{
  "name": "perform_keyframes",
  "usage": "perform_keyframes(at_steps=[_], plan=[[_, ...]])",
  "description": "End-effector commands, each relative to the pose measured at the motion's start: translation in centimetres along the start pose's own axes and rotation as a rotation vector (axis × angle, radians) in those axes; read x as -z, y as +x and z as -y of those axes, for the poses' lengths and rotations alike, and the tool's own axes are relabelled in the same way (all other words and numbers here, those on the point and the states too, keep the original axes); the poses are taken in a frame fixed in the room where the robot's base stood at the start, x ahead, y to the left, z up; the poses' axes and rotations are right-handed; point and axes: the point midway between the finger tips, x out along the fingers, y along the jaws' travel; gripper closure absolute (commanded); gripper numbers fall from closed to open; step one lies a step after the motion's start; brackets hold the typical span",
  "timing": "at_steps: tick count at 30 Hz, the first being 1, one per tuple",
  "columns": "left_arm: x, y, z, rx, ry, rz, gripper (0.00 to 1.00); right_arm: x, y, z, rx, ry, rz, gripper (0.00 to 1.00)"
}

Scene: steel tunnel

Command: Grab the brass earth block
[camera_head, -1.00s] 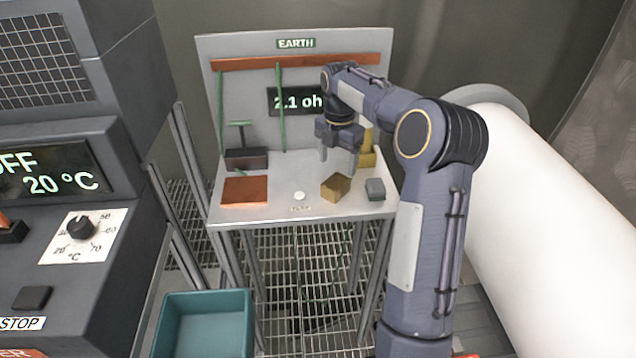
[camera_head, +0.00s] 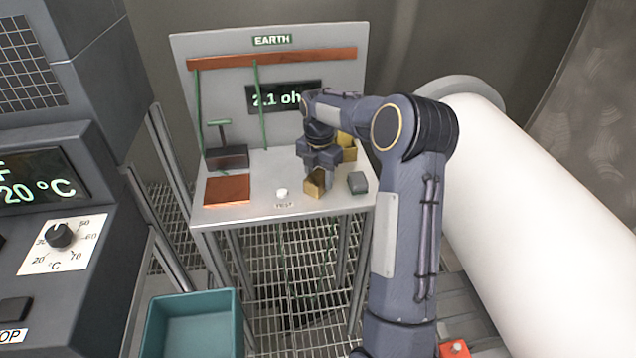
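A brass block (camera_head: 313,187) sits on the steel table, right of the white button. My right gripper (camera_head: 316,178) points down over it, with its fingers low at the block's sides and hiding part of it. Whether the fingers press on the block or stand slightly apart from it cannot be made out. A second brass-coloured piece (camera_head: 348,149) stands behind the gripper, partly hidden by my arm. My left gripper is not in view.
A teal bin (camera_head: 192,322) stands below. A white pipe (camera_head: 520,200) runs at right.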

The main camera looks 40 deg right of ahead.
Motion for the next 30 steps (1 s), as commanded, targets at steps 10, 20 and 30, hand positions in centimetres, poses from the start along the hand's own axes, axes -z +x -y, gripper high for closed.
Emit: perform_keyframes(at_steps=[10,20,30], plan=[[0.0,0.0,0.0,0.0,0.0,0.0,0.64,0.0,-0.1,0.0,-0.002,0.0,0.001,0.92],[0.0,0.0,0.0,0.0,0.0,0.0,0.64,-0.1,-1.0,-0.1,-0.004,0.0,0.003,0.92],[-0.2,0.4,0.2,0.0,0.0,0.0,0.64,2.4,-6.5,1.3,-0.007,-0.002,0.004,0.92]])
